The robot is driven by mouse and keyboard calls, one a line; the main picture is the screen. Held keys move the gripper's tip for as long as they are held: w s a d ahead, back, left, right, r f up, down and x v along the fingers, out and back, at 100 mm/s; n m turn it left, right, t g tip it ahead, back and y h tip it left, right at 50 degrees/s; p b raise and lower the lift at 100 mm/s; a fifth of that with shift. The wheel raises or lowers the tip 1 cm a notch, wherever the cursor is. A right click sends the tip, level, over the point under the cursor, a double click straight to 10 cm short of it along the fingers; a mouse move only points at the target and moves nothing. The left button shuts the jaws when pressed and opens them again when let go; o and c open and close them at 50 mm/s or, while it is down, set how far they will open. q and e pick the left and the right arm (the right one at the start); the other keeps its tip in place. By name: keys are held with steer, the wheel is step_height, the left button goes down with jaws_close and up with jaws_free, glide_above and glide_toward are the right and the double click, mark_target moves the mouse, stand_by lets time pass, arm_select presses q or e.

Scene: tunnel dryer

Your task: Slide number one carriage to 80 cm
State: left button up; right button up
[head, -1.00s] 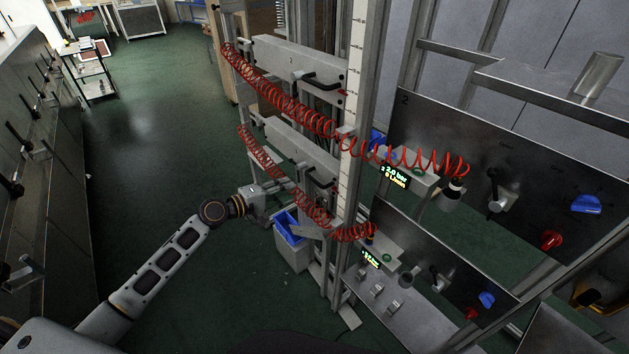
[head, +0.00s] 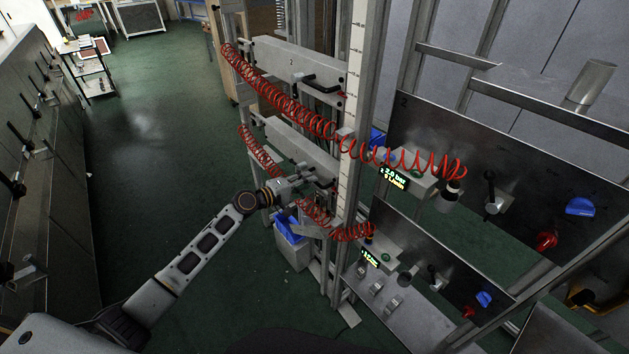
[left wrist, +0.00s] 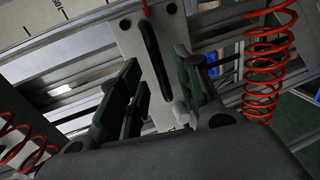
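In the left wrist view the black bar handle (left wrist: 154,58) on a light plate stands between the two spread fingers (left wrist: 157,82), with gaps visible on both sides. A white scale (head: 352,110) runs along the upright; it also shows in the left wrist view (left wrist: 65,12). The 80 mark is not readable. My right gripper is out of view.
Red coiled hoses (head: 290,105) hang across the carriages, close to my left gripper. Panels with knobs and displays (head: 500,180) stand at right. The green floor at left is clear.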

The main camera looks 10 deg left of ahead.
arm_select(q)
steer(key=shift+x, duration=1.85)
jaws_close()
